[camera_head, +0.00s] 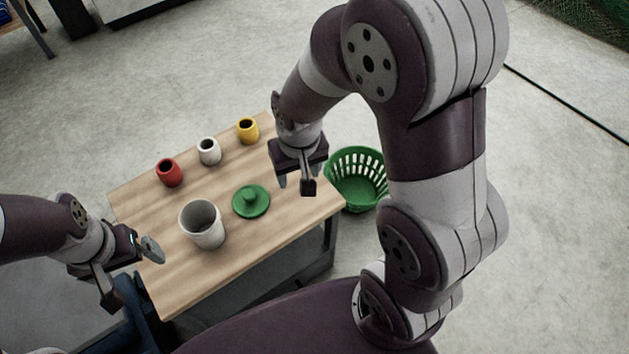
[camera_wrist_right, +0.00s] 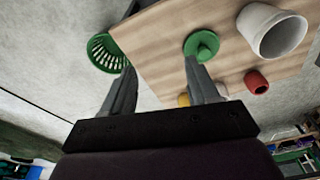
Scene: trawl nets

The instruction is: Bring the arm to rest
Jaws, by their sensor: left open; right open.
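My right gripper (camera_head: 297,184) is open and empty above the right part of the wooden table, between the green lid and the green basket in the head view. Its two fingers also show in the right wrist view (camera_wrist_right: 162,84), apart with nothing between them. My left gripper (camera_head: 131,270) is open and empty at the table's left front edge. My right arm is bent high across the right half of the head view.
The wooden table (camera_head: 200,283) bears a white pot (camera_head: 203,226), a green lid (camera_head: 251,202), and red (camera_head: 169,173), white (camera_head: 209,152) and yellow (camera_head: 247,131) cups. A green basket (camera_head: 357,180) stands right of it. Floor at the upper middle is clear.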

